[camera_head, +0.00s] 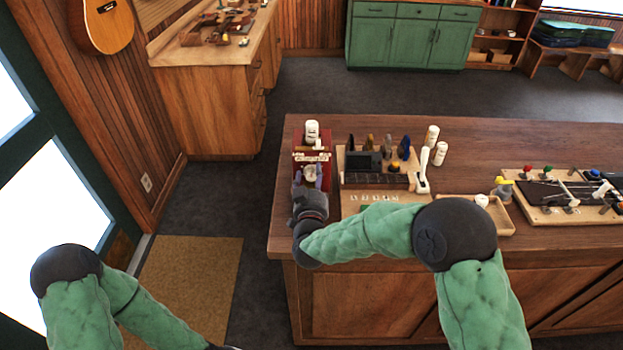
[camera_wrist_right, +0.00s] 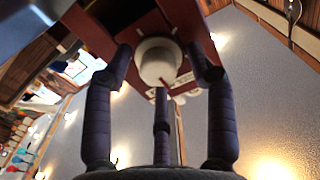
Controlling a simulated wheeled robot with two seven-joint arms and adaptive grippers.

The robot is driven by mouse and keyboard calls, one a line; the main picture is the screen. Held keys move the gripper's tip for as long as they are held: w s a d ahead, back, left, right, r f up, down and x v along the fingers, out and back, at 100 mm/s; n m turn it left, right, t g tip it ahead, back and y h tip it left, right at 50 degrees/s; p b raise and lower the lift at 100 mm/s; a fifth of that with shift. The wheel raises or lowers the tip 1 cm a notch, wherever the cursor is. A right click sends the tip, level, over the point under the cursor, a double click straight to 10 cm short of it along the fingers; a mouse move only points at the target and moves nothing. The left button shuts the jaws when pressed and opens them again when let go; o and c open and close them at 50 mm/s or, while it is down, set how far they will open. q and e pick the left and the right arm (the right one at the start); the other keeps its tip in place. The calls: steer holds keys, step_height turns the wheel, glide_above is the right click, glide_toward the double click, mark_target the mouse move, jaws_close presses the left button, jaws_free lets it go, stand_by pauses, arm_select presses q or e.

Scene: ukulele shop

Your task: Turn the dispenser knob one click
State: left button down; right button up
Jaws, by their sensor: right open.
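The dispenser (camera_head: 299,142) is a dark red unit with a pale label strip, standing at the left end of the wooden counter. Its round cream knob (camera_wrist_right: 158,62) with a thin red mark shows in the right wrist view. My right gripper (camera_head: 311,178) is at the dispenser's near face. In the right wrist view, its three dark fingers (camera_wrist_right: 163,74) are spread around the knob; I cannot tell if any touches it. In the head view, the fingers partly cover the knob. My left arm is low at the left, its gripper out of view.
Right of the dispenser stands a wooden rack (camera_head: 352,180) with tools and a dark screen. White bottles (camera_head: 432,135), a small tray (camera_head: 508,222) and an instrument neck jig (camera_head: 545,215) are farther right. The counter's back strip (camera_head: 520,140) is clear.

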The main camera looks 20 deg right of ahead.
steer(key=shift+r, duration=0.15)
jaws_close()
